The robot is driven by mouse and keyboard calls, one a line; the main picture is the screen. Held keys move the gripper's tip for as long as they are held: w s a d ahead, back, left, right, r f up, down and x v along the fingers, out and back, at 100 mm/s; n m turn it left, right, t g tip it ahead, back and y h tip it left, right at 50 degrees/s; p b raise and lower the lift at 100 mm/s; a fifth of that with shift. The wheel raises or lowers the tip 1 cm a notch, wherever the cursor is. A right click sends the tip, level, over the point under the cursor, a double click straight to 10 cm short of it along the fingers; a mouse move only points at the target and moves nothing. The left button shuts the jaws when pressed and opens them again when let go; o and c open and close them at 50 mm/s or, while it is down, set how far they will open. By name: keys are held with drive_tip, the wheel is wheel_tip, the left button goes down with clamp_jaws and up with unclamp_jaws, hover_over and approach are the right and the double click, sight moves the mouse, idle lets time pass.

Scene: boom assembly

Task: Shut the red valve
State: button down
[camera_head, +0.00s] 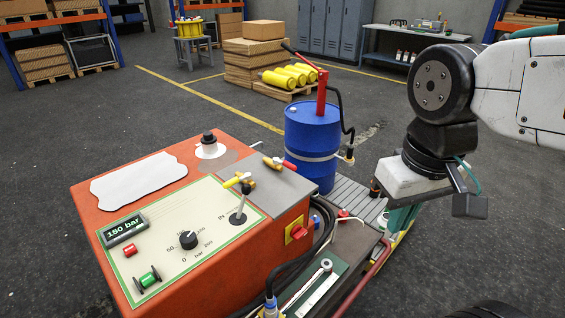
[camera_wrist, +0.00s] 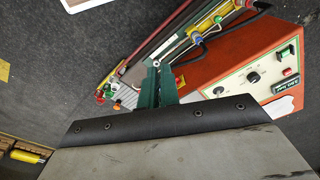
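The red valve is a small brass valve with a red lever (camera_head: 290,166). It sits on the grey plate on top of the orange control unit (camera_head: 225,265). A similar valve with a yellow lever (camera_head: 236,181) sits just left of it on the same plate. My gripper (camera_head: 402,220) is to the right of the unit, apart from both valves, and its tip is partly hidden in the head view. In the wrist view my gripper's green fingers (camera_wrist: 158,72) are close together with nothing visible between them. I cannot pick out the red lever clearly in the wrist view.
A blue drum (camera_head: 312,135) with a red hand pump stands behind the unit. A red-and-yellow switch (camera_head: 298,231) juts from the unit's side. Hoses and a bench lie between the unit and my gripper.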

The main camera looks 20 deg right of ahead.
drive_tip(key=w+a+f+m+h, duration=0.1)
drive_tip(key=w+a+f+m, duration=0.2)
drive_tip(key=w, duration=1.3)
drive_tip(key=w+a+f+m+h, duration=0.1)
drive_tip(key=w+a+f+m, duration=0.2)
drive_tip(key=w, duration=1.4)
drive_tip(key=w+a+f+m+t+h, duration=0.1)
drive_tip(key=w+a+f+m, duration=0.2)
drive_tip(key=w, duration=1.3)
wheel_tip(320, 180, down, 5)
drive_tip(key=m, duration=0.3)
drive_tip(key=shift+w+a+f, duration=0.15)
drive_tip(key=shift+w+a, duration=0.05)
drive_tip(key=shift+a, duration=0.1)
